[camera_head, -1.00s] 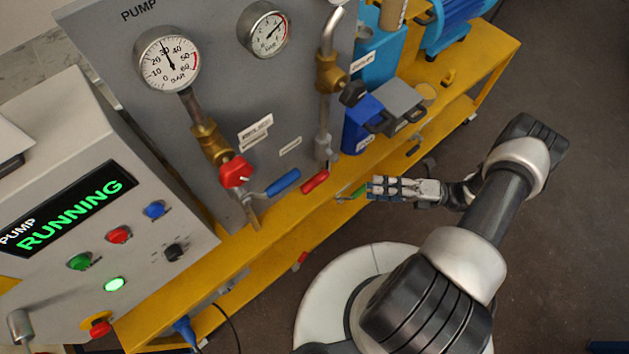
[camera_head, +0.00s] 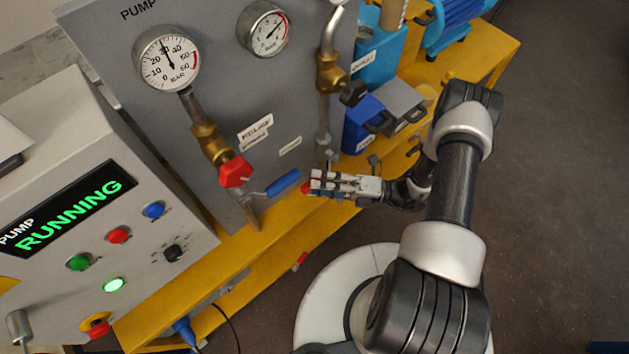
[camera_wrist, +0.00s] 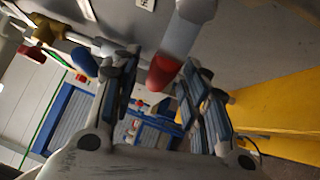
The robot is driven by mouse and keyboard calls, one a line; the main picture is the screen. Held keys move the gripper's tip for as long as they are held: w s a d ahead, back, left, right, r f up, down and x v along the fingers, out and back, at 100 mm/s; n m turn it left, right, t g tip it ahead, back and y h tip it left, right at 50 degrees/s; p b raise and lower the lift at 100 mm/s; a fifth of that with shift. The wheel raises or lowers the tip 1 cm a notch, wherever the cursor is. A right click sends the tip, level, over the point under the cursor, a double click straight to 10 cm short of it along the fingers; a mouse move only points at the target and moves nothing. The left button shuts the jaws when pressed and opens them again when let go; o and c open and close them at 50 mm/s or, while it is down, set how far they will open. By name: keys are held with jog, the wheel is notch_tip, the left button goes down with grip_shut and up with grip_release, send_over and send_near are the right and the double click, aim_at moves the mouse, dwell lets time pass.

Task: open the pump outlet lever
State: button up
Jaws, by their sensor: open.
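My gripper (camera_head: 314,182) is in front of the pump panel, its fingers pointing left in the head view. It is open. A red lever (camera_head: 306,189) at the foot of the right-hand pipe is mostly hidden behind the fingers. In the wrist view the red lever's rounded end (camera_wrist: 163,73) lies between the two fingers (camera_wrist: 157,85), closer to the right one; contact cannot be told. A blue lever (camera_head: 284,182) lies just left of the fingertips, and shows left of the left finger in the wrist view (camera_wrist: 83,62). The labels are too blurred to tell which lever is the outlet.
A red valve knob (camera_head: 236,172) sits on the left brass pipe. Two gauges (camera_head: 166,59) are above. A control box with a lit RUNNING display (camera_head: 68,207) stands at left. Blue containers (camera_head: 363,122) and the yellow frame (camera_head: 330,215) are close to my arm.

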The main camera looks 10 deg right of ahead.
jog(key=shift+x, duration=0.85)
jog(key=shift+c, duration=0.2)
grip_shut()
